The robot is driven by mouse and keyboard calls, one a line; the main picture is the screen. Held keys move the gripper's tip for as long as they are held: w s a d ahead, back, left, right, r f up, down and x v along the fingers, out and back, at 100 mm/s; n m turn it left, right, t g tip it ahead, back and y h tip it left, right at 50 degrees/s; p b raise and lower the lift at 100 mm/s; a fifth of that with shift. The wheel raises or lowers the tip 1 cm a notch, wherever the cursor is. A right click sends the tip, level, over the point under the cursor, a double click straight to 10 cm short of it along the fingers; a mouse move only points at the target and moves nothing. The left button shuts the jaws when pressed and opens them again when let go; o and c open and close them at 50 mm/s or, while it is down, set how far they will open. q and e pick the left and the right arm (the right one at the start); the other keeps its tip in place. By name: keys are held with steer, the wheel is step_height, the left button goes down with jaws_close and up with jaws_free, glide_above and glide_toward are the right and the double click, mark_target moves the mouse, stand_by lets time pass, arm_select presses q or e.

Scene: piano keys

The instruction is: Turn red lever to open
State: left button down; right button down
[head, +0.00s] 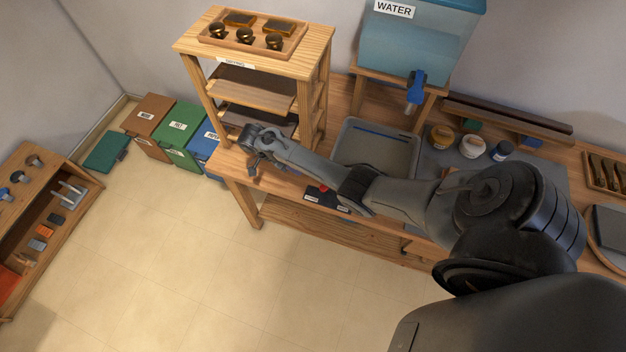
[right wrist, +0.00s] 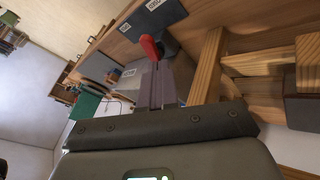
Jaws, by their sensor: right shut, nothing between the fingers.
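The red lever (head: 323,187) is a small red handle on a dark plate (head: 341,205) with white labels, at the front edge of the wooden workbench. It shows just below my right forearm in the head view. In the right wrist view the red lever (right wrist: 150,47) stands just beyond the fingertips, in front of its dark plate (right wrist: 160,17). My right gripper (head: 254,169) is at the bench's left front corner, left of the lever. In the right wrist view its fingers (right wrist: 160,68) are together and empty, pointing toward the lever; contact is unclear. My left gripper is not in view.
A wooden shelf (head: 264,64) stands behind my right gripper. A grey basin (head: 377,150) sits in the bench behind my forearm, below the blue-tapped water tank (head: 412,45). Coloured bins (head: 180,126) stand left of the bench. The floor in front is clear.

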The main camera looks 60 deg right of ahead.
steer(key=x, duration=0.8)
steer(key=shift+s+d+f, duration=0.15)
steer(key=shift+s+f, duration=0.05)
steer(key=shift+s+d+f, duration=0.15)
steer(key=shift+s+f, duration=0.25)
steer(key=shift+f, duration=0.2)
steer(key=shift+s+r+p, duration=0.1)
steer(key=shift+r+p, duration=0.05)
steer(key=shift+p, duration=0.35)
steer(key=shift+n, duration=0.3)
steer(key=shift+h+p, duration=0.3)
steer(key=shift+s+a, duration=0.1)
steer(key=shift+a, duration=0.1)
